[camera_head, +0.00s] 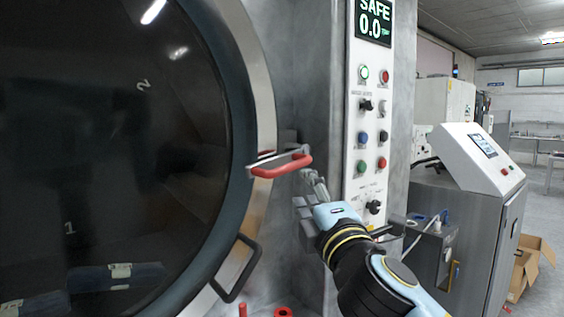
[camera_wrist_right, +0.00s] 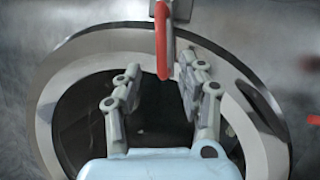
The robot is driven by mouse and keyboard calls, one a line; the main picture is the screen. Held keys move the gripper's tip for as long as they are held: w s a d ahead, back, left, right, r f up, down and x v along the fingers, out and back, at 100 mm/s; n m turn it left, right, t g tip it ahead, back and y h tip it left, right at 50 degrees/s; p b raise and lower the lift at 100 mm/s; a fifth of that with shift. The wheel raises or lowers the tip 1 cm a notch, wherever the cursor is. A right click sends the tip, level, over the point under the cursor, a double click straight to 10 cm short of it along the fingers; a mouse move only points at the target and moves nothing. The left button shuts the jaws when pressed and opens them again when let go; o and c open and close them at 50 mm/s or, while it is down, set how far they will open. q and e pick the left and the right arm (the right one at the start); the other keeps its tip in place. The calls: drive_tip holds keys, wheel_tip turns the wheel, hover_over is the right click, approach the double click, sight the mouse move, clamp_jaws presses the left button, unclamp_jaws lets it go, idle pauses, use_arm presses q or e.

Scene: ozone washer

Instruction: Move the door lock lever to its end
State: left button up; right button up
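The door lock lever (camera_head: 282,166) has a red grip and a metal arm. It sticks out at the right edge of the round washer door (camera_head: 110,150). In the right wrist view the red lever (camera_wrist_right: 161,45) hangs from the top, its end in line with the gap between the fingers, seemingly beyond or just at the tips. My right gripper (camera_head: 308,188) is just right of and a little below the lever in the head view. In the right wrist view its fingers (camera_wrist_right: 160,80) are spread apart with nothing held. Contact with the lever cannot be told. My left gripper is not in view.
A black door handle (camera_head: 237,268) juts out below the lever. A control panel (camera_head: 368,120) with buttons and knobs is close to the right of my right gripper. A grey console (camera_head: 470,210) stands farther right. Red parts (camera_head: 283,312) show at the bottom.

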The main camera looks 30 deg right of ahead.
sight(293, 169)
drive_tip(key=p+x, duration=0.3)
drive_tip(key=x, duration=0.7)
drive_tip(key=shift+w+d, duration=0.15)
drive_tip(key=shift+w, duration=0.15)
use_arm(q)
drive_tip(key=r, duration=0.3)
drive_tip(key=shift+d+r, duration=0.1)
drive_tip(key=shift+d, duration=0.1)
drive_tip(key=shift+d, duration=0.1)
use_arm(e)
drive_tip(key=shift+c, duration=0.4)
drive_tip(key=shift+c, duration=1)
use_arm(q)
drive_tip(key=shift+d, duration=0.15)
use_arm(e)
clamp_jaws()
